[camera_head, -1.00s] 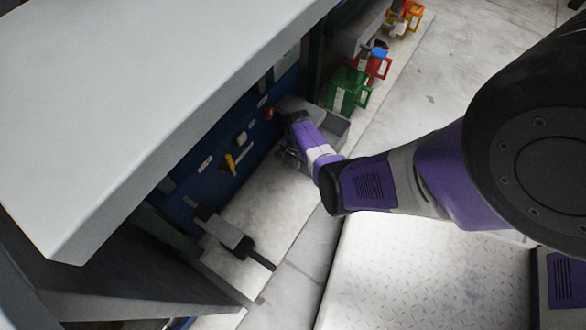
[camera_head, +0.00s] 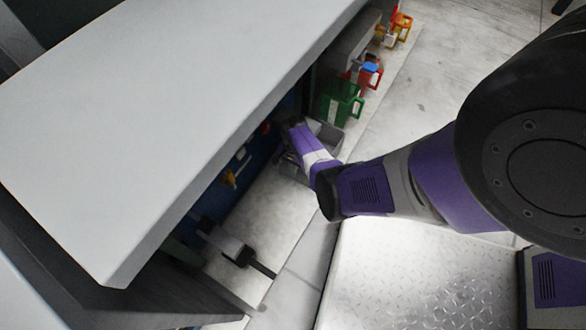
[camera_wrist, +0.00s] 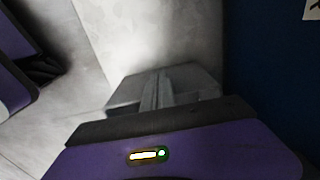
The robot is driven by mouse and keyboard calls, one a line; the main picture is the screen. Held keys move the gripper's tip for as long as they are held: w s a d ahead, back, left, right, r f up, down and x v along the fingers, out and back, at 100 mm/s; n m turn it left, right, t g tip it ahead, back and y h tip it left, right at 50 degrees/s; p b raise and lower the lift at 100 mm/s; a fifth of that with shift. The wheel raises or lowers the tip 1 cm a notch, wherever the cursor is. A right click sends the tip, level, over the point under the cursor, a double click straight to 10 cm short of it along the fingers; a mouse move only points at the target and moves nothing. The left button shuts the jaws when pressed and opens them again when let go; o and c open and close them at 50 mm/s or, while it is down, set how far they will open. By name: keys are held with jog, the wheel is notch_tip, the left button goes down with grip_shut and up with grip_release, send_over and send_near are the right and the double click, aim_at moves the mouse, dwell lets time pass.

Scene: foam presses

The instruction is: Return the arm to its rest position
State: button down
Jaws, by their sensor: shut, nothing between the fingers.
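My arm reaches from the right of the head view toward the blue control panel (camera_head: 258,158), under the overhanging grey slab. My gripper (camera_wrist: 157,90) shows in the wrist view. Its grey fingers are together with nothing between them, above the pale surface and beside the dark blue panel. In the head view the arm's purple end is beside a grey bin (camera_head: 329,134); the fingertips are hard to make out there. Whether any part of the arm touches the panel or bin cannot be told.
The large grey slab (camera_head: 165,120) overhangs the panel and hides much of it. A yellow switch (camera_head: 230,179) shows on the panel. A dark-handled fixture (camera_head: 238,254) stands lower left. Green (camera_head: 341,103) and red (camera_head: 368,75) containers stand beyond. Open floor (camera_head: 440,75) lies upper right.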

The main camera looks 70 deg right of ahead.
notch_tip(320, 180, up, 5)
jog(key=p, duration=0.4)
jog(key=shift+r, duration=0.2)
